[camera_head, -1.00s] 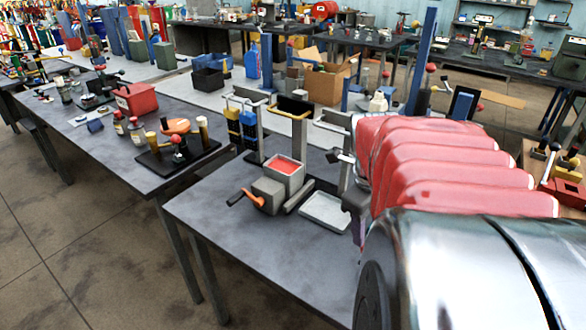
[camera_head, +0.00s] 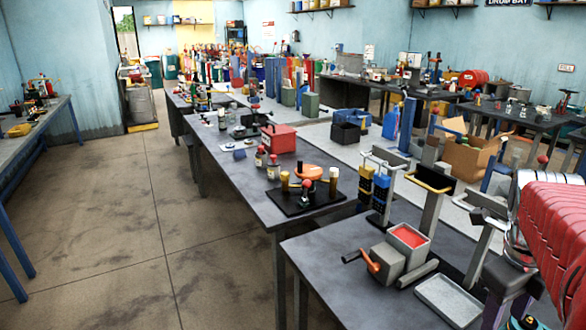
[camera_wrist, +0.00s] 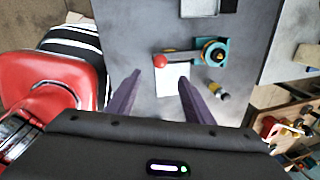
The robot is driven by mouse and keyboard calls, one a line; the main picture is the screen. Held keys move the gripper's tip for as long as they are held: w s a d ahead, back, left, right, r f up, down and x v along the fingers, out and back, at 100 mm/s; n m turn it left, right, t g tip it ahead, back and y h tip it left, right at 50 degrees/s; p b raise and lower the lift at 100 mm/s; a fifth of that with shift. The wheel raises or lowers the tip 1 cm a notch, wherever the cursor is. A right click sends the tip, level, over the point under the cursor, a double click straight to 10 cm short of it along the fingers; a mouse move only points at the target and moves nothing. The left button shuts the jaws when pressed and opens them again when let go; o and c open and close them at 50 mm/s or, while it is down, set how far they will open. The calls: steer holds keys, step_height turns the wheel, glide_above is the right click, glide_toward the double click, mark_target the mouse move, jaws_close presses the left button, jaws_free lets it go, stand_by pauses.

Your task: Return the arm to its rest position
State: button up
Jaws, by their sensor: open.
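My gripper (camera_wrist: 159,77) is open in the wrist view, with its two purple fingers apart and nothing held. The fingers point over a grey bench top (camera_wrist: 134,38). Beyond the fingertips is a teal device with a yellow-and-black knob (camera_wrist: 211,52) and a lever ending in a red ball (camera_wrist: 160,61). A white pad (camera_wrist: 173,79) lies below the lever, partly behind the right finger. In the head view my red ribbed arm fills the right edge, and the gripper end is partly cut off low at the right.
On the near bench (camera_head: 335,258) stand a grey box with red contents (camera_head: 409,236), an orange-handled crank (camera_head: 371,260) and a pale shallow tray (camera_head: 449,299). Behind are blue-and-yellow posts (camera_head: 381,189) and a cardboard box (camera_head: 467,157). The floor at left (camera_head: 120,225) is clear.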

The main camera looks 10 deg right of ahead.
steer(key=w+a+f+n+t+y, duration=0.1)
steer(key=a+n+t, duration=0.1)
steer(key=a+n, duration=1.2)
steer(key=w+a+f+n+t+y, duration=0.1)
steer(key=a+n+t, duration=0.2)
steer(key=a+n, duration=1.1)
steer(key=n, duration=0.6)
steer(key=shift+w+f+n, duration=0.2)
steer(key=shift+w+n, duration=0.1)
steer(key=shift+w, duration=0.1)
steer(key=shift+d, duration=0.1)
steer(key=shift+c, duration=0.6)
